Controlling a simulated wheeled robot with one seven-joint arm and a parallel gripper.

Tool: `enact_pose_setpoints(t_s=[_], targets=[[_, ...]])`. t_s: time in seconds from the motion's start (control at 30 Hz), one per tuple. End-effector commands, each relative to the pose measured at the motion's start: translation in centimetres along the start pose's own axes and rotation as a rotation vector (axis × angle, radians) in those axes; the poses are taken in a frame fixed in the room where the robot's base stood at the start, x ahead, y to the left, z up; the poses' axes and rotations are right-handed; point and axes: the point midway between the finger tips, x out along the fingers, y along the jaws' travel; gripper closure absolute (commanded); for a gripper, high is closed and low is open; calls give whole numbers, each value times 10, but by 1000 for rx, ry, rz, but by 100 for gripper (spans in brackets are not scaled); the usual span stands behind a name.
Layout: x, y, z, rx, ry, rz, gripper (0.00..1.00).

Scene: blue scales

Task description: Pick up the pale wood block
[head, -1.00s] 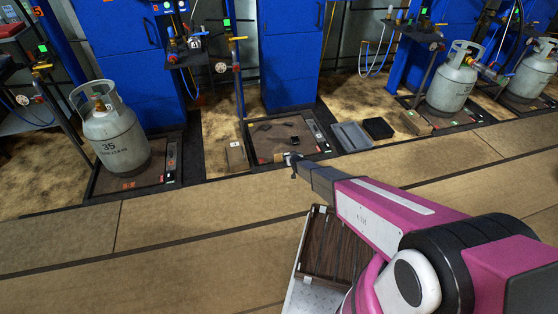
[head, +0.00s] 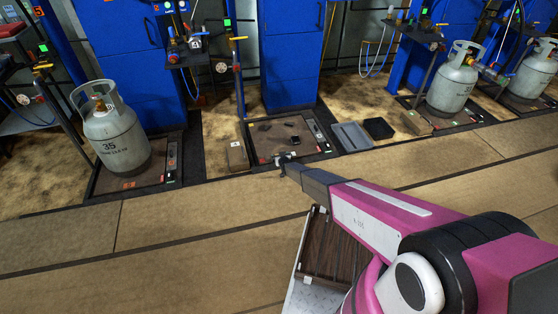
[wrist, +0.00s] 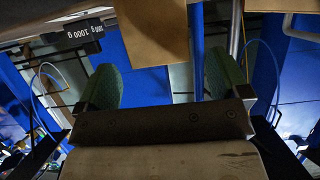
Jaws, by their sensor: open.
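A pale brown, flat-faced block (wrist: 157,36), which looks like the pale wood block, shows in the wrist view at the top centre, beyond and between the fingertips. My gripper (wrist: 163,82) is open, with its two green-padded fingers apart and nothing between them. In the head view my gripper (head: 284,162) is at the near edge of the middle scale platform (head: 262,148). I cannot clearly pick out the pale block there. A brown block (head: 237,155) lies just left of that platform, but I cannot tell whether it is the same one.
A black 1000 g weight (wrist: 84,34) appears upside down at upper left in the wrist view. Small dark items (head: 293,139) lie on the platform. A grey tray (head: 351,136) and black tray (head: 379,128) lie to its right. A gas cylinder (head: 115,135) stands left.

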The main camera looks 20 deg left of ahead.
Motion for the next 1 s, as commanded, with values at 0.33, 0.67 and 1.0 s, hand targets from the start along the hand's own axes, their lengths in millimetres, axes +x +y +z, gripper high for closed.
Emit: enact_pose_setpoints(t_s=[0.33,0.67,1.0], targets=[[30,0,1,0,-1,0,6],[29,0,1,0,-1,0,60],[28,0,-2,0,0,0,60]])
